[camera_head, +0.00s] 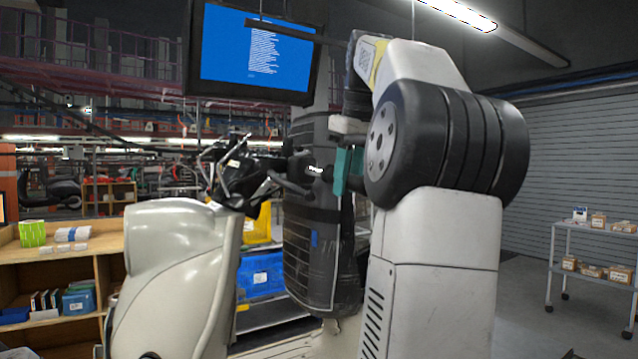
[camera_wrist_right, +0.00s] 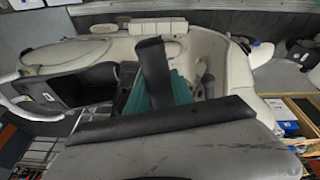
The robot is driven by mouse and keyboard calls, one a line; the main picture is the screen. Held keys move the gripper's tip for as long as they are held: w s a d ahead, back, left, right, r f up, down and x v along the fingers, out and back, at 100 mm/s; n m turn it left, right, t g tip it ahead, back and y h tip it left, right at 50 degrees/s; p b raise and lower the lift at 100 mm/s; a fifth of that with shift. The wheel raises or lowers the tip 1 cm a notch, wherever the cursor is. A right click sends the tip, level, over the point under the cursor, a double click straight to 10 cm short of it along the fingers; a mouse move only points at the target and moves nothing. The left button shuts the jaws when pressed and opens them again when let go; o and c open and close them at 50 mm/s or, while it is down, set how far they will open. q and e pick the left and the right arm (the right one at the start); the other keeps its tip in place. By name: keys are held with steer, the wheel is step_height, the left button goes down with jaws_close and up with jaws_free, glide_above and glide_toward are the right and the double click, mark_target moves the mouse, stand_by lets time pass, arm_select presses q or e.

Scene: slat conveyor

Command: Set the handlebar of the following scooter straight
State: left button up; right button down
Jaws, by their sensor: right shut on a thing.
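The cream scooter (camera_head: 170,255) stands at the left of the head view, with its front shield toward the lower middle. Its dark handlebar (camera_head: 240,175) sits on top, with levers and cables around it. A black handlebar end points right toward my right gripper (camera_head: 347,170), which has teal fingers. In the right wrist view, the gripper (camera_wrist_right: 165,92) is shut on the black handlebar grip (camera_wrist_right: 152,58), with the scooter's cream body (camera_wrist_right: 95,52) below. The far handlebar end is partly hidden among the levers. My left gripper is out of view.
A blue monitor (camera_head: 255,55) hangs above. A dark wrapped column (camera_head: 315,235) stands behind the handlebar. A wooden shelf (camera_head: 55,262) with boxes is at the left, blue (camera_head: 262,273) and yellow bins behind the scooter. A cart (camera_head: 595,232) stands at the right, with open floor before it.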

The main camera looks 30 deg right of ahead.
steer(key=shift+a+r, duration=0.1)
steer(key=shift+a, duration=0.05)
steer(key=shift+m+g, duration=0.3)
steer(key=shift+m, duration=0.3)
steer(key=a, duration=0.1)
steer(key=a+r, duration=0.1)
steer(key=s+a+r, duration=0.1)
steer(key=shift+a, duration=0.25)
steer(key=shift+s, duration=0.1)
